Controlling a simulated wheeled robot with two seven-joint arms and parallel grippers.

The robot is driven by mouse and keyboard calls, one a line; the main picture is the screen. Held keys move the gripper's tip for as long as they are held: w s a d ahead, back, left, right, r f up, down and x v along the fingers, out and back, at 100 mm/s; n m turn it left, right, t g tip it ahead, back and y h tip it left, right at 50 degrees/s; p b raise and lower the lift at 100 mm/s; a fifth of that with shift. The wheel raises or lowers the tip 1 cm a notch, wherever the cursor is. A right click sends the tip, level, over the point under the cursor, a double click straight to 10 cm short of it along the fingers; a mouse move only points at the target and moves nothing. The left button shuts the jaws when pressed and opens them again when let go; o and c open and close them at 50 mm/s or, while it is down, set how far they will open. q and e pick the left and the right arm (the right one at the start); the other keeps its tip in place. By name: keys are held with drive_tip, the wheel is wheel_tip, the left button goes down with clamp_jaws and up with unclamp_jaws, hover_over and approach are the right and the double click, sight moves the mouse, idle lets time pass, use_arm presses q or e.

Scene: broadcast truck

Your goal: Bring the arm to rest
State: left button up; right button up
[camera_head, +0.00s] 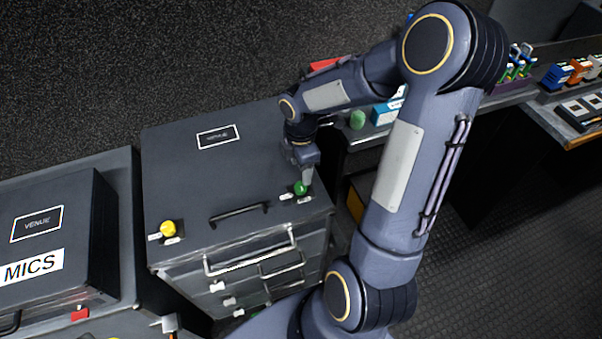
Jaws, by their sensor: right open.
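My right arm rises from the bottom of the head view, bends at the top right and reaches back left. Its gripper (303,178) points down over the right front part of a dark case top (180,185) labelled "VENUE". The gripper is open, with its tips at a small green knob (301,188). I cannot tell whether they touch it. My left gripper is not in view.
A yellow knob (168,228) and a black handle (238,213) are on the same case, above drawers with pale handles (250,262). A "MICS" case (50,240) stands at left. A bench (530,92) with small coloured items is at right, beyond my arm.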

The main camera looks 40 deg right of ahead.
drive_tip(key=shift+r, duration=0.2)
idle(0.4)
drive_tip(key=shift+s+a+r, duration=0.1)
drive_tip(key=shift+r, duration=0.15)
drive_tip(key=s+a+r+m+t+y, duration=0.3)
drive_tip(key=s+a+r+m+t, duration=0.2)
drive_tip(key=s+a+r+m, duration=0.6)
drive_tip(key=s+r+m, duration=0.1)
drive_tip(key=s+m, duration=0.3)
drive_tip(key=m, duration=0.1)
drive_tip(key=shift+a+r+m+t+y, duration=0.2)
drive_tip(key=shift+a+m+t+y, duration=0.1)
drive_tip(key=shift+m+y, duration=0.1)
idle(0.8)
